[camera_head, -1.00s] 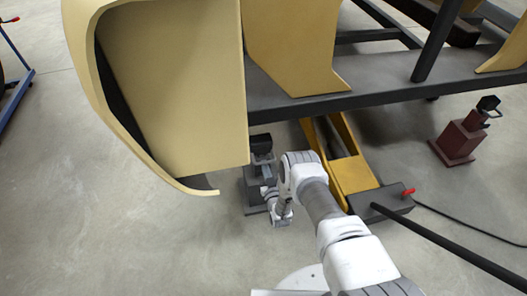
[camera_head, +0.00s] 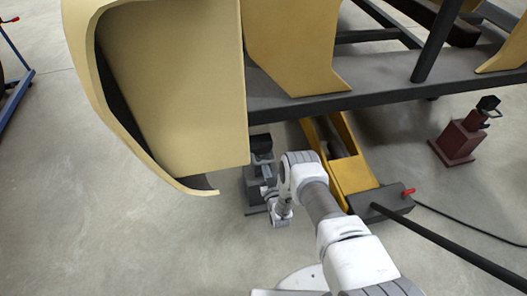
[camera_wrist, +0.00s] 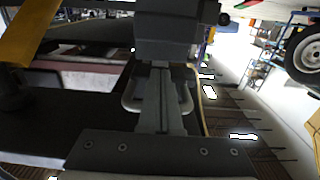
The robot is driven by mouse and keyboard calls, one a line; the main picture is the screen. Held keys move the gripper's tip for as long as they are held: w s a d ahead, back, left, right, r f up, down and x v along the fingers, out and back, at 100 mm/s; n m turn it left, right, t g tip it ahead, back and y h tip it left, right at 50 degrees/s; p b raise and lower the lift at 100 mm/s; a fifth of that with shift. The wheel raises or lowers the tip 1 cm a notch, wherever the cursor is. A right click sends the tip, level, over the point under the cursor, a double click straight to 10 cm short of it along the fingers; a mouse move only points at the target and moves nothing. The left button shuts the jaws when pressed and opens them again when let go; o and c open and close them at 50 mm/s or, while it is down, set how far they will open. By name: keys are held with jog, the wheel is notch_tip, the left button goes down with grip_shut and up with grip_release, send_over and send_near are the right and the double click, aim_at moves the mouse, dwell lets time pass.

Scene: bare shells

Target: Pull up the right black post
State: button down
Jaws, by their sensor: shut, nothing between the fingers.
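A grey jack stand (camera_head: 253,187) with a black post head (camera_head: 261,146) stands on the floor at centre, by the lower edge of the tan shell. A dark red stand (camera_head: 458,142) with a black post (camera_head: 487,103) and a side loop stands apart at the right. My gripper (camera_wrist: 162,72) is at the grey stand, partly hidden by my arm in the head view. Its fingers are together and empty. In the wrist view the dark post block (camera_wrist: 168,35) fills the space past the fingertips, and a pale loop (camera_wrist: 128,101) shows on both sides of the fingers; contact cannot be told.
A tan curved shell (camera_head: 170,90) hangs close above the grey stand. A dark frame beam (camera_head: 380,92) runs to the right. A yellow floor jack (camera_head: 350,172) with a long black handle (camera_head: 450,252) lies beside my arm.

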aim_at(265, 146)
jog(key=shift+r, duration=0.1)
jog(key=shift+r+p, duration=4.95)
jog(key=shift+r, duration=1.1)
jog(key=shift+f+b, duration=1.35)
jog(key=shift+f, duration=0.05)
jog(key=shift+s+d+r+p, duration=0.1)
jog(key=shift+s+p, duration=0.25)
jog(key=shift+s, duration=0.1)
jog(key=p+v, duration=0.3)
jog(key=v, duration=0.5)
jog(key=shift+s, duration=0.1)
